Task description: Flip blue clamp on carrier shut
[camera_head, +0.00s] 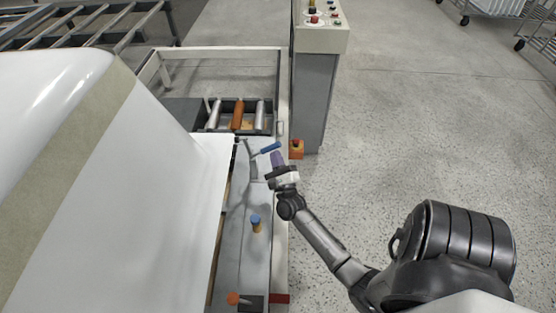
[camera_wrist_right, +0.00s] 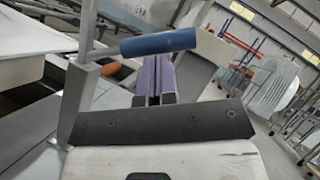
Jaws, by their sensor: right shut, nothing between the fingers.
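The clamp's blue handle (camera_head: 270,147) sticks out to the right from a grey lever near the far right edge of the carrier (camera_head: 258,265). In the right wrist view the blue handle (camera_wrist_right: 160,43) lies crosswise on a grey metal arm (camera_wrist_right: 80,95). My right gripper (camera_head: 277,156) has purple fingers, shut and empty, just below the handle in the head view. In the wrist view the fingers (camera_wrist_right: 159,66) end close under the handle; I cannot tell whether they touch it. My left gripper is not in view.
A large white shell (camera_head: 150,190) with a tan band fills the left. A second blue-topped part (camera_head: 255,219) sits nearer on the carrier. A control post (camera_head: 316,90) and an orange box with a red button (camera_head: 296,149) stand close beyond my gripper.

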